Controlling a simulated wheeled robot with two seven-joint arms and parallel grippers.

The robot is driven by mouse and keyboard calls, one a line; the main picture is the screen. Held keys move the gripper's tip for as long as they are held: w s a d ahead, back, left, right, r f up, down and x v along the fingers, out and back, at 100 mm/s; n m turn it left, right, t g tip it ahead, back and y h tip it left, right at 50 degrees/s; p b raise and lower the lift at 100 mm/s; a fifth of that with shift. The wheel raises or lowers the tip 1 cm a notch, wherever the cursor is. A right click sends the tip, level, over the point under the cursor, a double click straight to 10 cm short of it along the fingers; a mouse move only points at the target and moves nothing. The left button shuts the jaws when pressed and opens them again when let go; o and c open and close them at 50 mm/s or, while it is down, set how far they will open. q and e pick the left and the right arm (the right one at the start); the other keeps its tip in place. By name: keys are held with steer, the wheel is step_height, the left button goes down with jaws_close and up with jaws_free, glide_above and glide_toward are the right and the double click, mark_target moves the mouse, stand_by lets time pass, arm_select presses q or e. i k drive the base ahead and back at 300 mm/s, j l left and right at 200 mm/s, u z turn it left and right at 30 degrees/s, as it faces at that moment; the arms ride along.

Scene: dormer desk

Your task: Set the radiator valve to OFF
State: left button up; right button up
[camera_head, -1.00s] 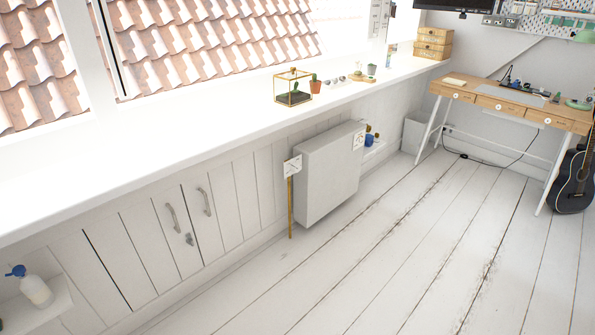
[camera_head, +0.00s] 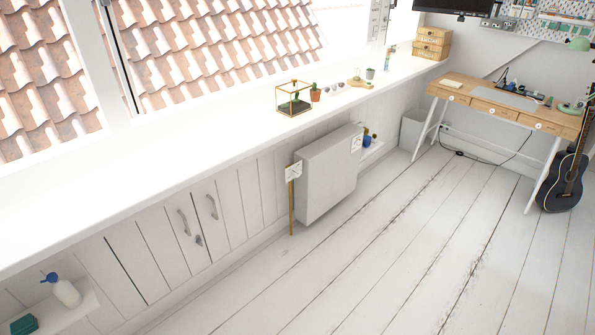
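A pale grey box-shaped radiator (camera_head: 328,180) stands against the panelled wall under the window sill. A small white sign (camera_head: 293,172) with dark marks is at its left end, above a thin brass-coloured upright pipe (camera_head: 291,212). A second small white sign (camera_head: 356,142) is at its upper right corner, with a small orange-brown and blue thing (camera_head: 368,139) beside it. I cannot tell which of these is the valve, and its setting is too small to read. Neither of my grippers is in view.
The white plank floor (camera_head: 400,240) in front of the radiator is clear. A low shelf with a white, blue-topped bottle (camera_head: 66,290) is at lower left. A glass terrarium (camera_head: 294,98) stands on the sill. A wooden desk (camera_head: 500,106) and a guitar (camera_head: 566,182) are at right.

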mark_target(296, 172)
steer(key=i+l+u, duration=0.4)
steer(key=i+l, duration=0.35)
steer(key=i, duration=0.4)
steer(key=i+l+u, duration=0.45)
steer(key=i+l, duration=0.6)
steer(key=l, duration=0.1)
